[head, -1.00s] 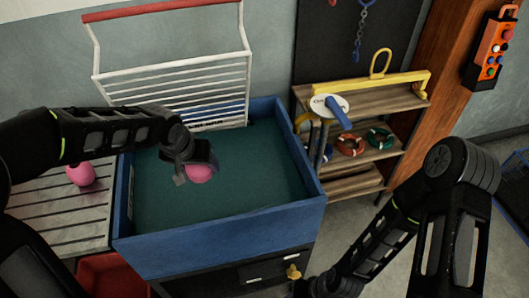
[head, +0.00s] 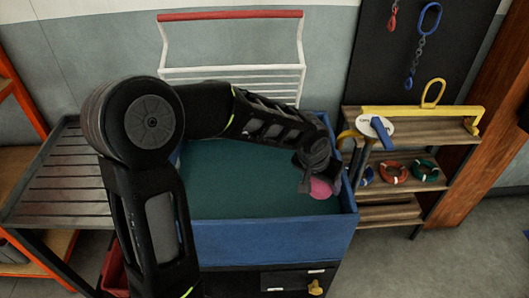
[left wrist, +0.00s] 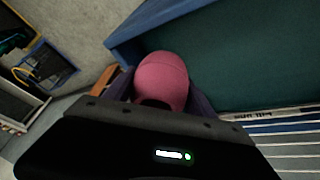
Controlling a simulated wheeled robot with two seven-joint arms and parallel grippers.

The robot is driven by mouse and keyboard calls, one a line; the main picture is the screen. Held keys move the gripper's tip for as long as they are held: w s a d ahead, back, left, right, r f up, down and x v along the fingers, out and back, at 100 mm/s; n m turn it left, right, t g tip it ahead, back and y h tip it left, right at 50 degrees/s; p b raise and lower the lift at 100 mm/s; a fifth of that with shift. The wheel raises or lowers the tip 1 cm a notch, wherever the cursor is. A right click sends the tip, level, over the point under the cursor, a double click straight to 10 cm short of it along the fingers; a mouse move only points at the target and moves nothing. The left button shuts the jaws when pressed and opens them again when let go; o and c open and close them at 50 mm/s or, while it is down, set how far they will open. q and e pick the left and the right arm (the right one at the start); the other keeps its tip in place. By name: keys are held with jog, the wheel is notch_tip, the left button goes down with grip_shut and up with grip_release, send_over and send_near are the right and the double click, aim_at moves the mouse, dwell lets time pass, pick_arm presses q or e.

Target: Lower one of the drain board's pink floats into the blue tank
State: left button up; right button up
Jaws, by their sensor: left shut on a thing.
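A pink float (head: 321,189) is held in my left gripper (head: 318,182), which is shut on it. Both appear over the teal inside of the blue tank (head: 270,241), close to its right wall. Whether the float touches the teal surface, I cannot tell. In the left wrist view the float (left wrist: 162,72) sits between the fingers, with the tank's blue rim (left wrist: 150,35) just beyond it. The slatted drain board (head: 60,185) is left of the tank, partly hidden by my left arm. No other float shows now. My right gripper is out of view.
A white rack with a red top bar (head: 230,16) stands at the tank's back. A wooden shelf (head: 415,150) with coloured rings and a yellow bar stands close to the tank's right side. A yellow knob (head: 315,287) is on the dark front below.

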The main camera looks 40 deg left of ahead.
pick_arm(q)
jog(key=s+a+r+n+p, duration=0.1)
jog(key=a+r, duration=0.1)
jog(key=a, duration=0.6)
jog(key=s+a+r+n+y+p, duration=0.1)
jog(key=s+a+r+n, duration=0.1)
jog(key=a, duration=0.7)
jog(key=shift+s+r, duration=0.15)
jog(key=shift+s, duration=0.15)
notch_tip(320, 180, down, 21)
jog(key=b, duration=1.4)
jog(key=shift+r, duration=0.2)
jog(key=o, duration=1.5)
jog(key=shift+c, duration=0.2)
jog(key=shift+o, duration=0.3)
jog(key=shift+o, duration=0.9)
